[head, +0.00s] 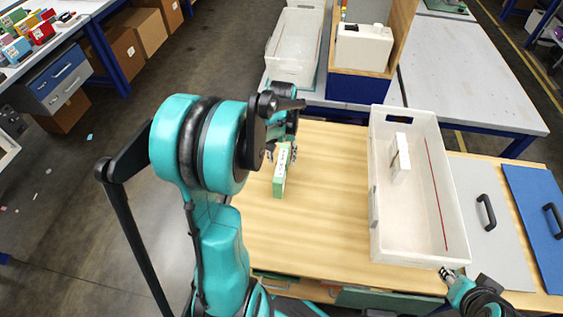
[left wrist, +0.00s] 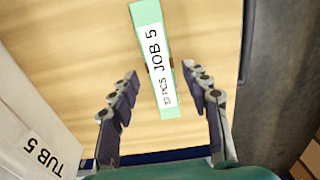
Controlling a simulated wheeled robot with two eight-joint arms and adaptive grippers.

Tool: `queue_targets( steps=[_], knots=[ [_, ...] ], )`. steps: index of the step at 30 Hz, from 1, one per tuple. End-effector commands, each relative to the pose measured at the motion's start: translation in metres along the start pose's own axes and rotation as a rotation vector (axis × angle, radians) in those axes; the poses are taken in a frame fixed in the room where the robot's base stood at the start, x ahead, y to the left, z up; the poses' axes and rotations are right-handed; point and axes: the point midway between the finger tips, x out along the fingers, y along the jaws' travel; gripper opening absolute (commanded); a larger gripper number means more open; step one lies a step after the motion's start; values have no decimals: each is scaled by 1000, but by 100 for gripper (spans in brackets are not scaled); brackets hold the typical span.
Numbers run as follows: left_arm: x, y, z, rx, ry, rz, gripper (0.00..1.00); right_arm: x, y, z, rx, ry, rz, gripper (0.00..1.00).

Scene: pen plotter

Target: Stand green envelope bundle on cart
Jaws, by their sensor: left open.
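The green envelope bundle (head: 280,183) stands on a narrow edge on the wooden top (head: 325,205), with a white label strip facing up. In the left wrist view the bundle (left wrist: 147,18) reads "JOB 5". My left gripper (head: 281,156) is open over its far end. In the left wrist view the fingers of my left gripper (left wrist: 162,80) lie on either side of the bundle, with a gap on each side. My right gripper (head: 446,273) is at the lower right by the tub's near corner; its jaw opening is too small to read.
A white tub (head: 380,225) holding one pale upright item (head: 400,158) stands to the right; a wall labelled "TUB 5" shows in the left wrist view (left wrist: 30,125). Grey (head: 490,245) and blue (head: 540,215) handled panels lie farther right. The wooden top between bundle and tub is clear.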

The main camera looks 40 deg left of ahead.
Motion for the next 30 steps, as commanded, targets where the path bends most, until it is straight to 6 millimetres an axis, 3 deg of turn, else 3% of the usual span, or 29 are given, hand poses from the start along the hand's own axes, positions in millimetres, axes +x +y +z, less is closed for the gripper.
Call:
queue_targets(
  steps=[3,10,14,22,30],
  knots=[
    [-26,0,0,0,0,0,48,-9,0,-7,0,0,0,40],
    [-49,2,1,4,4,0,48,-14,0,-10,0,0,0,40],
    [-63,17,14,45,50,4,48,-14,0,-10,0,0,0,40],
    [-106,79,86,249,297,48,48,-14,0,-10,0,0,0,40],
    [-115,117,154,429,528,124,48,-14,0,-10,0,0,0,40]
  ],
)
